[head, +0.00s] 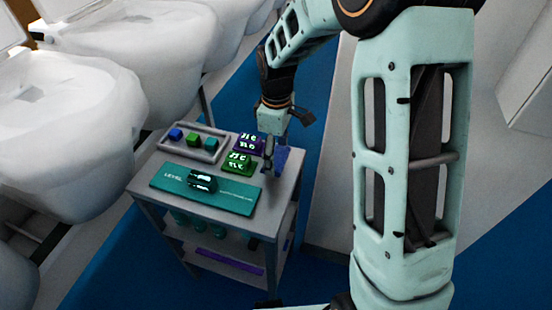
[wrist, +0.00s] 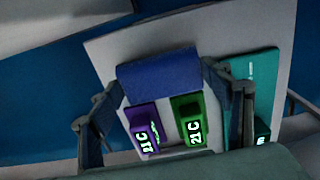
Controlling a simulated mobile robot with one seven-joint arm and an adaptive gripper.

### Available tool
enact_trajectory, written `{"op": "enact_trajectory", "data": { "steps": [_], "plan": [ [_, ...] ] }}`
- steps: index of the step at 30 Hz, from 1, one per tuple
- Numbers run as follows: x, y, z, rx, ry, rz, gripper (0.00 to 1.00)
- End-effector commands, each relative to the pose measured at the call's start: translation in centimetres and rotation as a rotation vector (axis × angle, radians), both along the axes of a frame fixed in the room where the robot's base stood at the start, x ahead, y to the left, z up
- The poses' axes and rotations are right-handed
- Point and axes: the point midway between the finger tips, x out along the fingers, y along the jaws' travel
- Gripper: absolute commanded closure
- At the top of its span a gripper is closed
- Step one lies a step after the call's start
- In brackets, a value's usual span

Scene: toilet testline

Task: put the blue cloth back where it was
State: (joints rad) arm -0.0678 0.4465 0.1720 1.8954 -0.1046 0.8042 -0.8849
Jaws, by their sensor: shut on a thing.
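The blue cloth (head: 282,159) is at the far right end of the grey cart top (head: 262,222), in my gripper (head: 270,155). In the wrist view the cloth (wrist: 160,75) looks like a rolled or folded blue piece. It spans between the two fingertips of my gripper (wrist: 163,78), which are shut on its ends. The cart top shows behind it. I cannot tell whether the cloth touches the surface or hangs just above it. My fingers hide part of it in the head view.
A purple meter (head: 247,143) and a green meter (head: 238,163) stand close beside the cloth. A teal LEVEL mat (head: 235,196) bears a dark green device (head: 202,181). A grey tray (head: 215,157) holds small blocks. White toilets (head: 75,120) line the left.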

Motion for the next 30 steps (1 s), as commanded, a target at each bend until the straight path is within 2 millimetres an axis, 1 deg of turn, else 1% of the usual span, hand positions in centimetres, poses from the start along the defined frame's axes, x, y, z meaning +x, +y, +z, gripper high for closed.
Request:
{"op": "enact_trajectory", "data": {
  "steps": [1, 4, 11, 15, 16, 20, 21, 30],
  "plan": [
    [-0.3, 0.1, -1.2, -0.001, 0.007, 0.002, 0.51],
    [-0.2, 0.1, -2.3, -0.001, 0.006, 0.001, 0.51],
    [-0.2, 0.1, -2.3, 0.000, 0.002, 0.001, 0.51],
    [-0.2, 0.1, -2.7, 0.000, 0.002, 0.001, 0.51],
    [-0.2, 0.1, -2.7, 0.000, 0.002, 0.001, 0.27],
    [-0.2, 0.1, -2.6, 0.000, 0.002, 0.001, 0.13],
    [-0.2, 0.1, -2.6, 0.000, 0.002, 0.001, 0.11],
    [-0.2, 0.1, -2.4, 0.000, 0.002, 0.001, 0.11]
  ]
}}
